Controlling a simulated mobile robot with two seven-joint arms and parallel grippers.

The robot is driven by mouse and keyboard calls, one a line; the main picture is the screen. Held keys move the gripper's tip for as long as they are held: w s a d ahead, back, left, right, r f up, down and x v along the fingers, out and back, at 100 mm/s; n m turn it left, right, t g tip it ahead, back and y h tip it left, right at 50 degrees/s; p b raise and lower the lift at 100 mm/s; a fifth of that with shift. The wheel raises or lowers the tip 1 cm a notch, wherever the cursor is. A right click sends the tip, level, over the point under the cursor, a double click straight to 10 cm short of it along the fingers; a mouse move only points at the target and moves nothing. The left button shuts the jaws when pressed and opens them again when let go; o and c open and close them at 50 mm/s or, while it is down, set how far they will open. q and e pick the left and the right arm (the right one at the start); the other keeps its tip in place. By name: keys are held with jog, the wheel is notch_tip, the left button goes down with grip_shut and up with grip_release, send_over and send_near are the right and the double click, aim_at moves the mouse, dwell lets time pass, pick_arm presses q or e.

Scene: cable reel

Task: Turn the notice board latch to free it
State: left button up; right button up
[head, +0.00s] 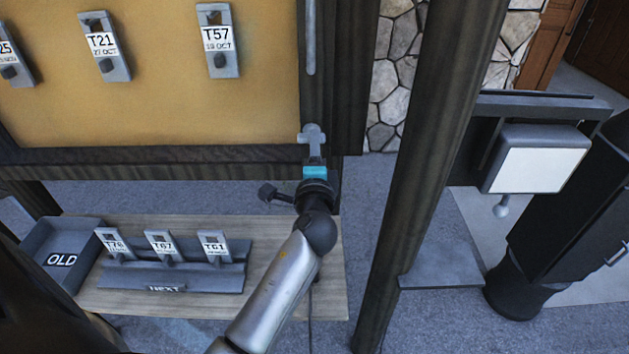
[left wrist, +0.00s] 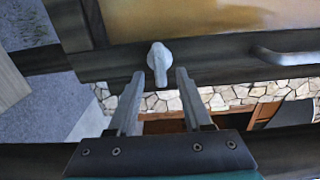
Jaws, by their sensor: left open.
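The notice board (head: 150,115) has a yellow panel in a dark wooden frame. Its light grey latch (head: 312,134) sits on the right frame post near the lower corner. In the left wrist view the latch (left wrist: 158,62) is a knob with a narrow tab pointing down between the fingertips. My left gripper (head: 314,153) is open at the latch, one finger on each side of the tab. In the left wrist view gaps show between the tab and the fingers (left wrist: 160,80); contact is not visible. My right gripper is not in view.
A grey handle bar (head: 310,35) runs up the frame above the latch. Tags T21 (head: 103,45) and T57 (head: 217,40) hang on the board. Below, a wooden shelf (head: 300,285) carries an OLD tray (head: 62,260) and a NEXT rack (head: 170,278). A dark post (head: 425,150) stands right of my arm.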

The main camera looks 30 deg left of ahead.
pick_arm(q)
jog(key=b+v, duration=0.3)
jog(key=v, duration=1)
